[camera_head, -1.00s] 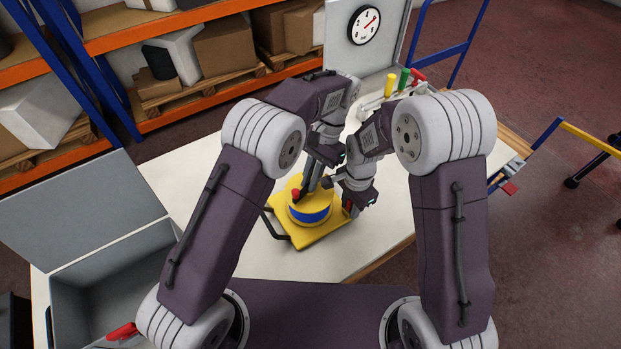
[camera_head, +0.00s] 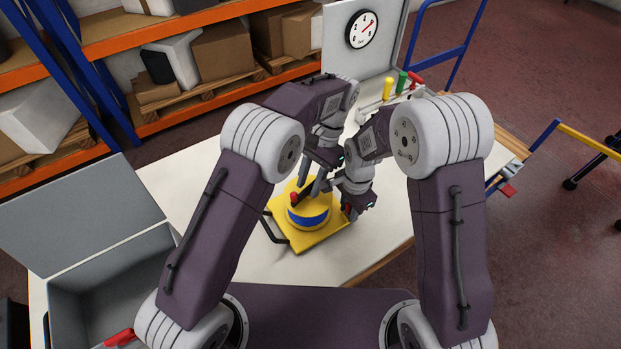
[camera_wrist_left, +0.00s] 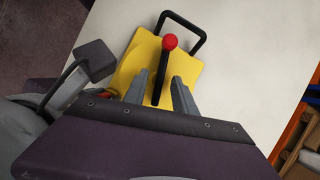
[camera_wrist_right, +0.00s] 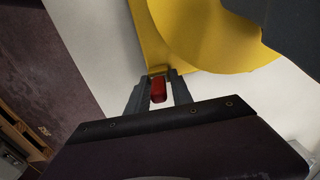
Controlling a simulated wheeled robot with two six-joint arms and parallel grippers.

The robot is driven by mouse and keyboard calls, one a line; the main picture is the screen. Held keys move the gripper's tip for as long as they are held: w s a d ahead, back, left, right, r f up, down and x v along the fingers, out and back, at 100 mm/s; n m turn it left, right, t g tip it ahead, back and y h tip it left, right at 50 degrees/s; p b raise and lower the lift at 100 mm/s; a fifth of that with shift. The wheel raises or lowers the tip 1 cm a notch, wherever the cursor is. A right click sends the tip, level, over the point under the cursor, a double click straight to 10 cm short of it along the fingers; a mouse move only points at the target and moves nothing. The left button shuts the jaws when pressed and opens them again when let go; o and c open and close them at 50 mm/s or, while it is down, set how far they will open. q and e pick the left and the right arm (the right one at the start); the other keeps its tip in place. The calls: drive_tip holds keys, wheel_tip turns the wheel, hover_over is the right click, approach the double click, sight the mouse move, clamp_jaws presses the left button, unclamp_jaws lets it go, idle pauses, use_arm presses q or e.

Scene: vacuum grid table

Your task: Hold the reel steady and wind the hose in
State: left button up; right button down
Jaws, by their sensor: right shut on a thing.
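The yellow reel (camera_head: 325,235) sits on the white table; its drum (camera_head: 310,220) has a blue band, and I cannot tell if this is hose. Its black crank with a red knob (camera_head: 295,198) also shows in the left wrist view (camera_wrist_left: 169,41). My left gripper (camera_head: 314,188) is over the drum, its fingers apart on either side of the crank arm (camera_wrist_left: 161,72). My right gripper (camera_wrist_right: 157,86) is shut on a red grip (camera_wrist_right: 158,90) at the reel's right edge. My arms hide part of the reel.
An open grey box (camera_head: 95,292) is at the left of the table. A gauge panel (camera_head: 350,63) stands at the back, near yellow, green and red handles (camera_head: 402,82). The table in front of the reel is clear.

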use_arm(q)
drive_tip(key=v, duration=0.7)
drive_tip(key=shift+r, duration=0.15)
